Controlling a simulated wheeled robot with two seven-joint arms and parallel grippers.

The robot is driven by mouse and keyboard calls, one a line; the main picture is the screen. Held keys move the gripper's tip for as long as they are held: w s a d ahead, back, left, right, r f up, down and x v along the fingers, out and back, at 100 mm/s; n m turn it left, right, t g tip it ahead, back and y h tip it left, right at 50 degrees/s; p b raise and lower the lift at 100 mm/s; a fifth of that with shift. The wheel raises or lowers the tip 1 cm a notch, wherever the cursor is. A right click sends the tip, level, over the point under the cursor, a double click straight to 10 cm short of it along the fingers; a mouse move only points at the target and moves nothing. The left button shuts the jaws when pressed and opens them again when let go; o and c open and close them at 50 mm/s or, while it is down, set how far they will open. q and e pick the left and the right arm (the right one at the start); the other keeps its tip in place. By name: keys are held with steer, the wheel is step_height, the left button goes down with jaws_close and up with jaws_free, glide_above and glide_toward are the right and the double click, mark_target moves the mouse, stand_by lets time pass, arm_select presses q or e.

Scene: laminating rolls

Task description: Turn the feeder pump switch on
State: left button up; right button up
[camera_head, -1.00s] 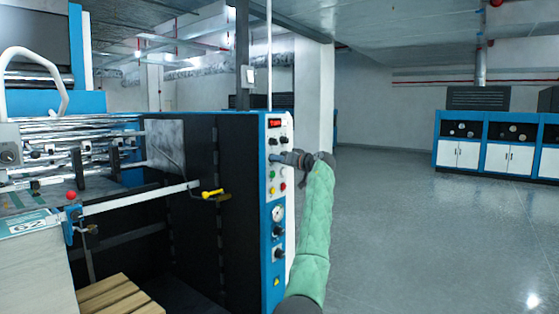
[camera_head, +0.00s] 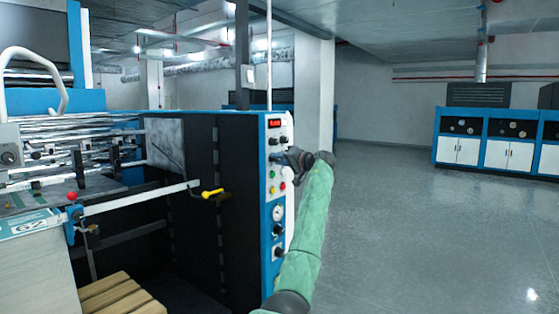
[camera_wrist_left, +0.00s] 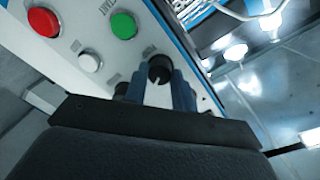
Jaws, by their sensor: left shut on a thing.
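The control panel (camera_head: 278,222) is a narrow white and blue face on the end of the machine. My left gripper (camera_head: 279,157) is at its upper part, below two dark knobs and above the coloured buttons. In the left wrist view, a black rotary switch (camera_wrist_left: 160,67) with a white pointer line sits between the blue fingers of my left gripper (camera_wrist_left: 160,84), which are shut on it. The pointer runs nearly upright in that view. The label by the switch is too small to read. My right gripper is not in view.
In the left wrist view, a green button (camera_wrist_left: 123,25), a red button (camera_wrist_left: 43,22) and a white button (camera_wrist_left: 89,62) are close to the switch. A yellow handle (camera_head: 212,193) sticks out left of the panel. Open floor (camera_head: 420,220) lies to the right.

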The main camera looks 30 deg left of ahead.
arm_select(q)
steer(key=shift+r, duration=0.15)
steer(key=o, duration=1)
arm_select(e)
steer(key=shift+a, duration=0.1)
arm_select(q)
steer(key=d+b, duration=0.2)
steer(key=d, duration=0.5)
steer(key=shift+s+d, duration=0.35)
steer(key=shift+d, duration=0.05)
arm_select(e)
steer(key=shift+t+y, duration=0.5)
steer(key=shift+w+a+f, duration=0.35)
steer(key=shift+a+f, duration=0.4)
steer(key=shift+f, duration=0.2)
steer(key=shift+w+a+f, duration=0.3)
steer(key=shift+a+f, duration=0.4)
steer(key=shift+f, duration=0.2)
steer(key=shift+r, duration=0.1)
